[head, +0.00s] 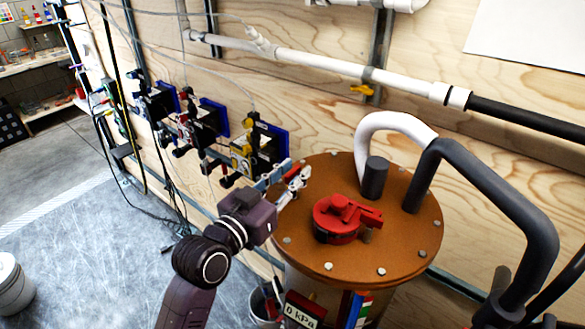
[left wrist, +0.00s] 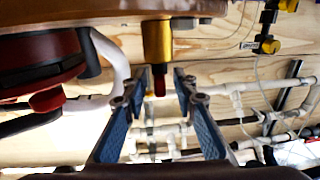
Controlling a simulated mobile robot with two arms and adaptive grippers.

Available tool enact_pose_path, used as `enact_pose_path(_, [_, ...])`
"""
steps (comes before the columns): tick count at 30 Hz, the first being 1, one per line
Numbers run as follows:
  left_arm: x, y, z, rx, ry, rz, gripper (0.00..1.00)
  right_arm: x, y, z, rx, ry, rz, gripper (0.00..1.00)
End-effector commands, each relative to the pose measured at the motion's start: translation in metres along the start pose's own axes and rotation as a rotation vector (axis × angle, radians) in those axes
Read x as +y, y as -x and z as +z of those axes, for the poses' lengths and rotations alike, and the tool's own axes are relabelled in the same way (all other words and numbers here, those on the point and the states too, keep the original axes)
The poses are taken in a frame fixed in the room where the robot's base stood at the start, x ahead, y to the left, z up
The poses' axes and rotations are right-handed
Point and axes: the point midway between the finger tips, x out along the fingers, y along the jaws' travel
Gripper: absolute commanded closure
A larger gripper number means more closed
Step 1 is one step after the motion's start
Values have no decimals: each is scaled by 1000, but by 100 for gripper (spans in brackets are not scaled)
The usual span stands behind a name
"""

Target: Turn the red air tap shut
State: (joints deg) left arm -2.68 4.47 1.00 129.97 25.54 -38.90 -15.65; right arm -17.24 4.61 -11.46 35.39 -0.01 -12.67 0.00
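A brass tap body (left wrist: 157,42) with a small red handle (left wrist: 159,82) shows in the left wrist view, at the edge of the brown lid (head: 290,255). My left gripper (head: 296,178) is at the left edge of that lid in the head view. Its two fingers, with blue pads, stand apart on either side of the red handle in the left wrist view (left wrist: 156,84). The gripper is open and holds nothing; I cannot tell whether a finger touches the handle. In the head view the gripper mostly hides the tap. My right gripper is not in view.
A larger red fitting (head: 340,217) sits on the lid, with a white and dark hose (head: 395,124) behind it. Several coloured valve units (head: 258,150) line the plywood wall. A pressure display (head: 302,310) stands below the lid. The floor at left is mostly clear.

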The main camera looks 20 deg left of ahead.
Motion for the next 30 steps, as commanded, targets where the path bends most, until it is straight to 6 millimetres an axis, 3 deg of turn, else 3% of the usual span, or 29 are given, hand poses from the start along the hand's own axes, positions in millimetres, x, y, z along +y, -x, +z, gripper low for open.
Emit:
enact_pose_path(3, [0,-2,0,0,-1,0,74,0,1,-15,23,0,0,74])
enact_pose_path(9, [0,-2,0,0,-1,0,74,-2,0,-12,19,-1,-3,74])
enact_pose_path(16, [0,-2,0,0,-1,0,99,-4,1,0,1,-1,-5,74])
enact_pose_path(30, [-1,-2,2,-1,-5,30,100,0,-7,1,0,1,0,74])
